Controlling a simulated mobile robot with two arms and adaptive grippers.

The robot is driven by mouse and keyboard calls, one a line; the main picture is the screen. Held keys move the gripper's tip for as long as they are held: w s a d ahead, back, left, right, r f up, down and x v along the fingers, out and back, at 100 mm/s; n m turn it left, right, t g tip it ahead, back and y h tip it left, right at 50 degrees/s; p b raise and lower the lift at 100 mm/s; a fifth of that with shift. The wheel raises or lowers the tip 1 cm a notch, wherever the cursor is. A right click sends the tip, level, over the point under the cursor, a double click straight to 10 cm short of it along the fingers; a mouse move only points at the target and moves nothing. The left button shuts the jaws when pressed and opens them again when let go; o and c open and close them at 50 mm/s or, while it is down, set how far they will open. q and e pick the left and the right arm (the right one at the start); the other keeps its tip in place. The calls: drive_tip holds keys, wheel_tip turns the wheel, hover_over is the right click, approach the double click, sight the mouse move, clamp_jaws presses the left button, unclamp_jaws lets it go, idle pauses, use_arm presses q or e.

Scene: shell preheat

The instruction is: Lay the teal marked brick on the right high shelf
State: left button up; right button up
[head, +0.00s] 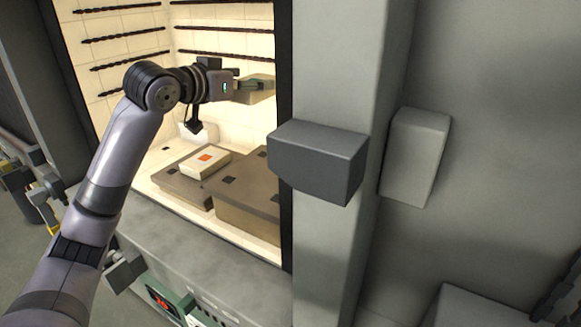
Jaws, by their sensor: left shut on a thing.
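My left gripper (254,86) reaches into the lit chamber and is shut on a pale tan brick (262,94). A greenish patch shows at the gripper's fingers; I cannot tell clearly whether it is the brick's teal mark. The brick is held in the air, above and behind the right high shelf in the picture. That shelf (248,208) is a tall brown block with a dark square on top, partly hidden by the door frame. My right gripper is not in view.
A cream brick with an orange mark (205,161) lies on the lower brown shelf (172,183) at left. A whitish block (205,131) stands behind. Dark rods (125,36) line the chamber walls. A grey block (318,160) juts from the frame at right.

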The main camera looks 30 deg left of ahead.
use_arm(q)
drive_tip(key=shift+w+d+f, duration=0.25)
drive_tip(key=shift+w+f, duration=0.25)
drive_tip(key=shift+f, duration=0.1)
wheel_tip(320, 180, down, 7)
drive_tip(key=s, duration=0.1)
drive_tip(key=p, duration=0.1)
hover_over(255, 174)
wheel_tip(255, 174, down, 7)
drive_tip(key=shift+w+r, duration=0.1)
drive_tip(key=shift+f, duration=0.7)
wheel_tip(255, 174, down, 3)
drive_tip(key=shift+f+p, duration=0.1)
drive_tip(key=shift+p, duration=0.3)
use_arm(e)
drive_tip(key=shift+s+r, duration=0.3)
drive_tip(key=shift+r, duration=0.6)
use_arm(q)
drive_tip(key=shift+f, duration=0.1)
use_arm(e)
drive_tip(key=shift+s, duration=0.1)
use_arm(q)
drive_tip(key=o, duration=1.4)
